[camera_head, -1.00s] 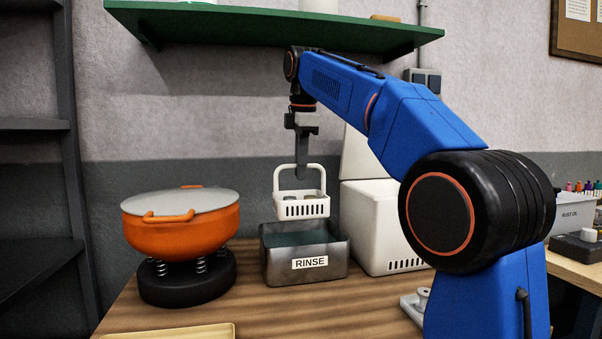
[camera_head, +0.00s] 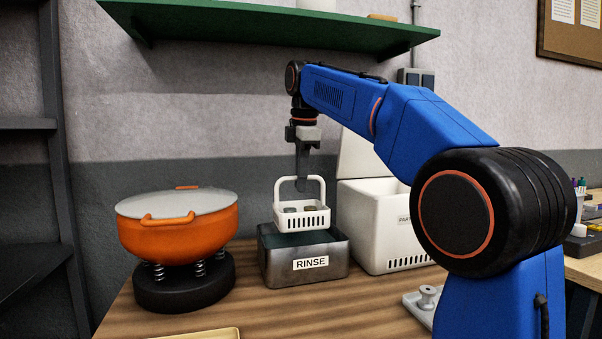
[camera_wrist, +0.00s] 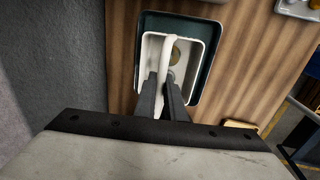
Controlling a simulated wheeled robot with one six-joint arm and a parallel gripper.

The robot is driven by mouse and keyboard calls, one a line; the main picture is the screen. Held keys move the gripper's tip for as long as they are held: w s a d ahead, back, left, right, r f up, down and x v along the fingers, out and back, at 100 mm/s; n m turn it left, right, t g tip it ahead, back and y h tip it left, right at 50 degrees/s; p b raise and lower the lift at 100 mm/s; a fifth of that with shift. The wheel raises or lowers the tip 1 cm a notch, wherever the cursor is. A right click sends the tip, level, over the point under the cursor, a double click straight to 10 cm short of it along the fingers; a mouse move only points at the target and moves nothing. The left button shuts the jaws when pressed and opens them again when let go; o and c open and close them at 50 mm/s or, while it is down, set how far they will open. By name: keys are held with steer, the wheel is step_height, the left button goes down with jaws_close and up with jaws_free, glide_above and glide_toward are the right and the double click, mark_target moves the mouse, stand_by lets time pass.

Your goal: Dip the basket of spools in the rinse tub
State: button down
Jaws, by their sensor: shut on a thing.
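The white basket (camera_head: 302,217) hangs upright from my gripper (camera_head: 302,178), which is shut on its arched handle. A few small spools show inside it. The basket is over the grey metal rinse tub (camera_head: 280,267), labelled RINSE, with its bottom about level with the tub's back rim. The head view does not clearly show whether the bottom has reached the liquid. In the wrist view, my gripper (camera_wrist: 166,100) is on the basket's handle (camera_wrist: 170,55), and the basket lies within the outline of the tub (camera_wrist: 203,20), with a spool (camera_wrist: 176,55) visible inside.
An orange bowl machine with a grey lid (camera_head: 178,230) stands left of the tub. A white lidded box (camera_head: 375,220) stands close to its right. A green shelf (camera_head: 270,30) hangs above. The wooden bench (camera_head: 300,315) is clear in front of the tub.

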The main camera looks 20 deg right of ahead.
steer(key=shift+f, duration=5.85)
steer(key=shift+r, duration=6.3)
